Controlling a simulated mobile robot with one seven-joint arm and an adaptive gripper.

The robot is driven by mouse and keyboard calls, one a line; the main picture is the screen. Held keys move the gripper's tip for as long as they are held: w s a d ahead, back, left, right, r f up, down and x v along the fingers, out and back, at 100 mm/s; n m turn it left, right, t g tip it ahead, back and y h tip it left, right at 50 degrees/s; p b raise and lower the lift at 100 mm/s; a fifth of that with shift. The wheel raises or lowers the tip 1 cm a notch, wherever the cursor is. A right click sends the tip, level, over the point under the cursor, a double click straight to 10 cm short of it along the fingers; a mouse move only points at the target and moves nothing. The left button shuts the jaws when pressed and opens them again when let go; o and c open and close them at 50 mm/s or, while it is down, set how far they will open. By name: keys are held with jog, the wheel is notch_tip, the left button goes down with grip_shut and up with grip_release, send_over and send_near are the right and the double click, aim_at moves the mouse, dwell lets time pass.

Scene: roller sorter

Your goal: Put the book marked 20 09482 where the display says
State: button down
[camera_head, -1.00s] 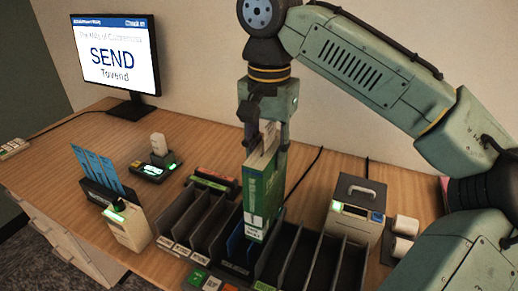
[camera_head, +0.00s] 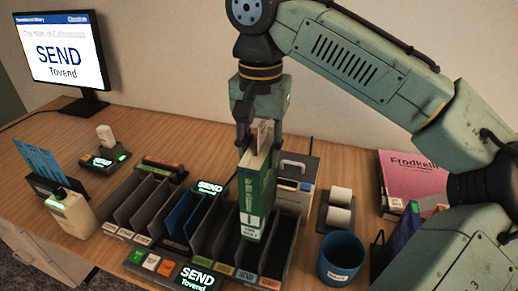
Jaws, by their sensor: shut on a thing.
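A green book (camera_head: 255,205) with a white spine label hangs upright in my gripper (camera_head: 257,140), which is shut on its top end. The label is too small to read surely. The book is above or partly in the right part of a dark slotted sorter (camera_head: 130,205); I cannot tell if it touches the sorter. The sorter has several slots with small coloured labels along the front; one slot has a blue divider (camera_head: 182,215). The monitor (camera_head: 62,55) reads "SEND Tovend". Small displays at the back (camera_head: 210,188) and front (camera_head: 196,278) of the sorter also read "SEND Tovend".
A printer-like device (camera_head: 294,183) stands behind the book, with paper rolls (camera_head: 340,206) to its right. A blue cup (camera_head: 341,258) and a pink book (camera_head: 412,172) are at the right. A scanner (camera_head: 104,150) and a bottle-like device (camera_head: 72,216) stand left.

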jog(key=shift+f+b, duration=1.55)
jog(key=shift+b, duration=0.05)
jog(key=shift+f+b, duration=1.4)
jog(key=shift+f, duration=2.35)
jog(key=c, duration=1.1)
grip_release()
notch_tip(320, 180, up, 12)
jog(key=shift+r, duration=0.1)
